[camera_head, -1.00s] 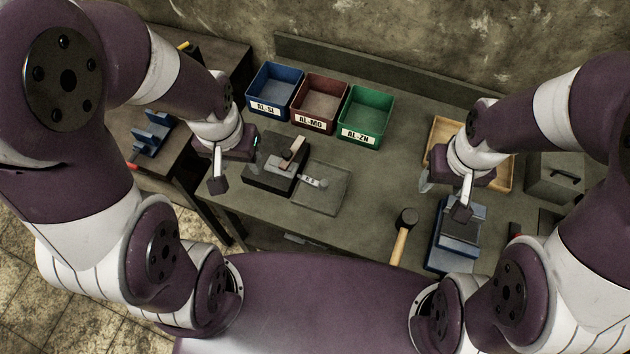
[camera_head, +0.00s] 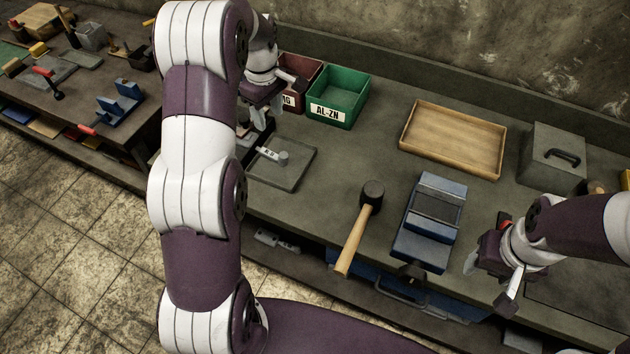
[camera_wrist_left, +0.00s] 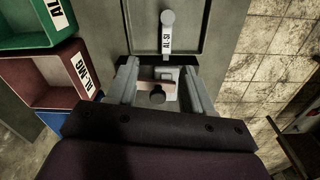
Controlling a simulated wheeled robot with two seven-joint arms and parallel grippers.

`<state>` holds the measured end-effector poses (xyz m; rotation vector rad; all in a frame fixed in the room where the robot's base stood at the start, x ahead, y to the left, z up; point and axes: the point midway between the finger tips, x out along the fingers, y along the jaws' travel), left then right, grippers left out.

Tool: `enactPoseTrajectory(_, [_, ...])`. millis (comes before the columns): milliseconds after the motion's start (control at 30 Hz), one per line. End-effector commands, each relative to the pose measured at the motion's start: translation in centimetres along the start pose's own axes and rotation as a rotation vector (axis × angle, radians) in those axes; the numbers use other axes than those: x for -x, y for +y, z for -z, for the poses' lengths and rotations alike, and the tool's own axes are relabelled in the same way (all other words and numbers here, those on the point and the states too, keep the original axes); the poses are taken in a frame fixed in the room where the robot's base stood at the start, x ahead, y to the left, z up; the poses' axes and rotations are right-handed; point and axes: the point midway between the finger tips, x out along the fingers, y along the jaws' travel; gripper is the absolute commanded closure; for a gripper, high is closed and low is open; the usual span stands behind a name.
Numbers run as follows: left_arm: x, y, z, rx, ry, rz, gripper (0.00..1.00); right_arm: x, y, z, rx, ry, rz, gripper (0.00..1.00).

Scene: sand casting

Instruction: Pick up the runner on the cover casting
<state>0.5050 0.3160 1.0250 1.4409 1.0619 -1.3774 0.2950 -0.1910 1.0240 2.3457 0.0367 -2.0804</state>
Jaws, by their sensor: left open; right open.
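My left gripper (camera_head: 262,115) is above the bench, left of the green bin in the head view. In the left wrist view its two fingers (camera_wrist_left: 158,72) are open and apart. Between them, below, is a pale grey casting (camera_wrist_left: 170,75) with a reddish-brown bar (camera_wrist_left: 152,85), which looks like the runner, and a dark round knob (camera_wrist_left: 157,97). Contact with the fingers cannot be told. In the head view my left arm and gripper mostly hide the casting. My right gripper (camera_head: 488,283) is open and empty at the right, near the bench's front edge.
A grey tray (camera_head: 295,172) holds a piece labelled AL-SI (camera_wrist_left: 167,40). The green AL-ZN bin (camera_head: 338,95) and brown bin (camera_head: 302,72) stand behind. A mallet (camera_head: 358,228), blue vise (camera_head: 428,225), wooden tray (camera_head: 452,140) and grey box (camera_head: 552,155) occupy the right side.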

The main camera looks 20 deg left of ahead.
Motion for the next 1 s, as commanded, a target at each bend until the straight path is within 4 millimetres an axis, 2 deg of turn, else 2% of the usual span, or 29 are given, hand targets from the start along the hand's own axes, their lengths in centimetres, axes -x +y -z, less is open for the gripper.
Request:
enactPoseTrajectory(33, [0.5, -0.1, 0.0, 0.056, -0.005, 0.008, 0.49, 0.2, 0.0, 0.1, 0.000, 0.001, 0.000, 0.44])
enactPoseTrajectory(167, [0.1, -0.6, -0.4, 0.158, -0.018, 0.035, 0.49, 0.3, 0.0, 0.1, 0.000, 0.000, 0.000, 0.44])
enactPoseTrajectory(400, [-4.8, -0.8, -0.6, 0.174, -0.019, 0.037, 0.49, 1.0, 0.0, 0.1, 0.000, 0.000, 0.000, 0.44])
enactPoseTrajectory(633, [-7.8, -0.9, -0.8, 0.172, -0.018, 0.036, 0.49, 1.8, 0.0, 0.2, 0.000, 0.000, 0.000, 0.44])
enactPoseTrajectory(800, [-11.1, -1.1, -1.1, 0.171, -0.018, 0.035, 0.49, 2.7, 0.0, 0.3, 0.000, 0.000, 0.000, 0.44])
enactPoseTrajectory(1000, [-12.3, -1.1, -1.1, 0.171, -0.016, 0.032, 0.49, 2.7, 0.0, 0.3, 0.000, 0.000, 0.000, 0.44])
